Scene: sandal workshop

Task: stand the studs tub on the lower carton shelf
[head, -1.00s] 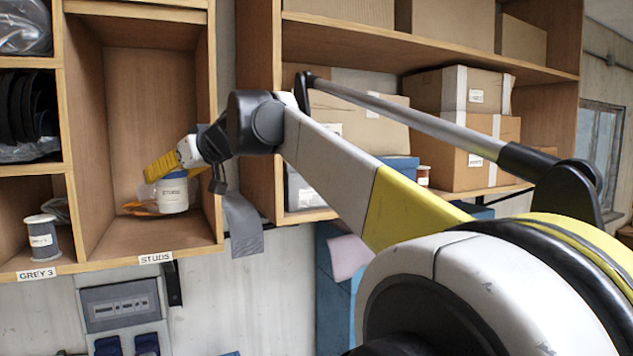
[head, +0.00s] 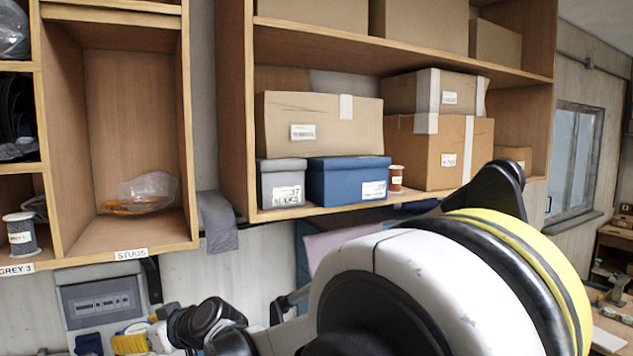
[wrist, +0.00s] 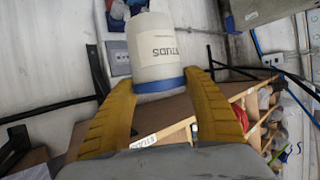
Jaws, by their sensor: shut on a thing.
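The studs tub (wrist: 157,45) is white with a blue lid and a STUDS label. In the wrist view my gripper (wrist: 160,84) is shut on it, with yellow fingers on both sides of the lid end. In the head view my gripper (head: 130,342) is low at the left, below the STUDS cubby (head: 150,226); I cannot make out the tub there. The lower carton shelf (head: 425,193) is at the right, well above my gripper. It bears cartons, a grey box, a blue box and a small reel.
A large carton (head: 320,122) sits on the grey box (head: 283,180) and blue box (head: 348,182). The reel (head: 396,178) stands between the blue box and an orange-brown carton (head: 440,150). Little bare shelf shows around the reel. A clear bag (head: 145,190) lies in the STUDS cubby.

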